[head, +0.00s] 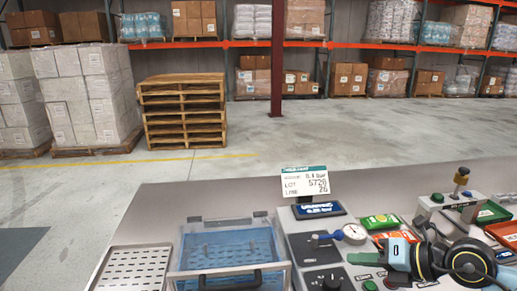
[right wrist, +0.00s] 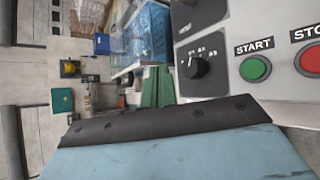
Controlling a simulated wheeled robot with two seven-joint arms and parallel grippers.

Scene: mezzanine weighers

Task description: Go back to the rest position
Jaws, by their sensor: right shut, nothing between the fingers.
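My right gripper (head: 390,254), light blue and black, is low over the right part of the console (head: 303,242) in the head view. It is shut and empty. Its light blue finger with a black strip (right wrist: 160,125) fills the bottom of the right wrist view. That view also shows a black selector knob (right wrist: 195,66), a green START button (right wrist: 255,69) and a red STOP button (right wrist: 312,59) beyond the finger, with nothing held. My left gripper is not in view.
A gauge (head: 354,233), green packet (head: 380,221) and label display (head: 305,184) stand near the gripper. Stacked pallets (head: 183,110) are far behind on open floor.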

